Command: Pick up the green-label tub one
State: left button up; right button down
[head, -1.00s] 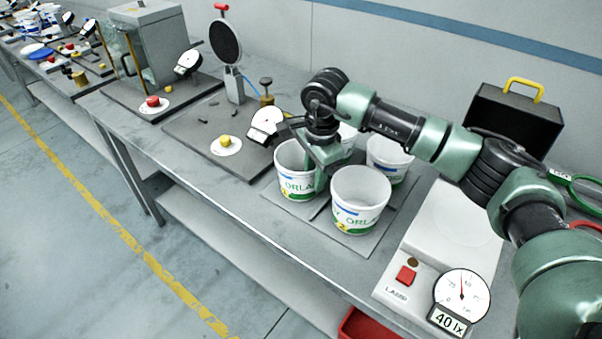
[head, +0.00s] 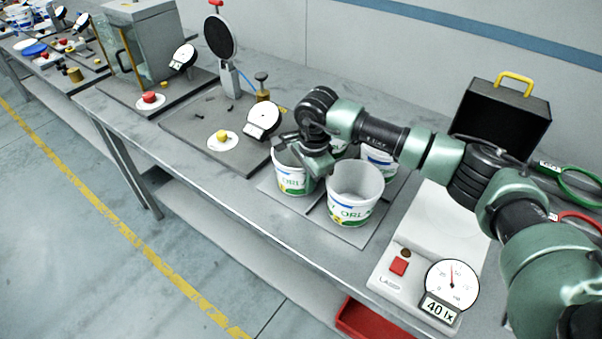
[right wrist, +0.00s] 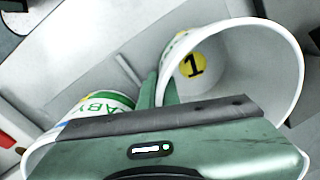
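Several white open tubs stand on a grey mat (head: 345,234). The front left tub (head: 294,181) and front right tub (head: 352,191) show green print. A back right tub (head: 380,163) shows blue and green print; another behind is mostly hidden. My right gripper (head: 320,167) is low at the front left tub's right rim, between the two front tubs. In the right wrist view, a tub with a yellow "1" mark (right wrist: 194,65) lies right, and a green-labelled tub (right wrist: 104,101) lies left. A green finger (right wrist: 168,92) is between them. My left gripper is not in view.
A black case (head: 500,115) with a yellow handle is behind. A dark board (head: 190,130) with a scale dial (head: 262,119) lies left. A red bin (head: 365,322) is below.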

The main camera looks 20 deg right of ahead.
jog(key=shift+r, duration=0.6)
notch_tip(320, 180, up, 19)
jog(key=b, duration=0.4)
jog(key=shift+b, duration=0.3)
jog(key=shift+d, duration=0.1)
